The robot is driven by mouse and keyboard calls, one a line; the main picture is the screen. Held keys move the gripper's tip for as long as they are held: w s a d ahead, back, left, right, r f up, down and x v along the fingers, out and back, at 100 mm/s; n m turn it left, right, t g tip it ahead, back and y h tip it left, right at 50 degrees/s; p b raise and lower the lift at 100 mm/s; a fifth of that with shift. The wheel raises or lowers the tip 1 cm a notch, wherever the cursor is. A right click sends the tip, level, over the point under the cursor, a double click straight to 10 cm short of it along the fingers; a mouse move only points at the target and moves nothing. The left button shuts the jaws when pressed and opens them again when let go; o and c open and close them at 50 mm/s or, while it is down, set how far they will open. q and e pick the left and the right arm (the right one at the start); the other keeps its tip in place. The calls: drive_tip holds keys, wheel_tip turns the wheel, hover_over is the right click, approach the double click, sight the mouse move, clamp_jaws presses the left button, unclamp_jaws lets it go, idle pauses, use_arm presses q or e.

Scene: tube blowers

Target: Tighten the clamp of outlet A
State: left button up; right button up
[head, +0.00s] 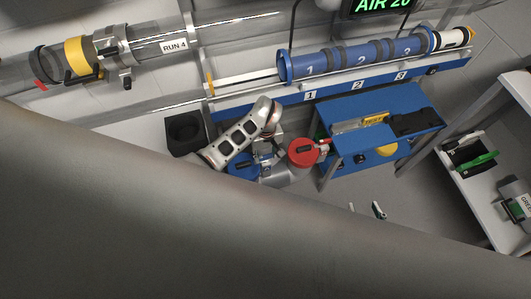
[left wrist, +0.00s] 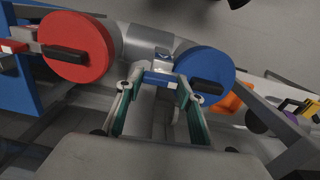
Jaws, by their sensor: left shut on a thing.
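A pipe fitting with a red round cap (head: 303,151) and a blue round cap (head: 242,170) sits low beside the blue bench; the outlet's letter cannot be read. In the left wrist view the red cap (left wrist: 76,47) is on the left and the blue cap (left wrist: 205,74) on the right, each with a black handle. My left gripper (left wrist: 158,88) is shut on a small blue clamp piece (left wrist: 158,79) between the caps. In the head view, my left gripper (head: 268,158) is partly hidden by its arm. My right gripper's spread fingertips (head: 366,209) show below, empty, with the rest hidden.
The blue bench (head: 360,104) stands right of the caps. A blue numbered tube (head: 355,58) and a clear pipe with a yellow band (head: 77,57) run behind. A black open box (head: 185,132) is to the left. A grey side table (head: 507,225) stands at the right.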

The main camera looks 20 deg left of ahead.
sight(266, 156)
use_arm(q)
drive_tip(key=shift+m, duration=0.3)
drive_tip(key=o, duration=1.1)
wheel_tip(266, 156, up, 12)
idle(0.7)
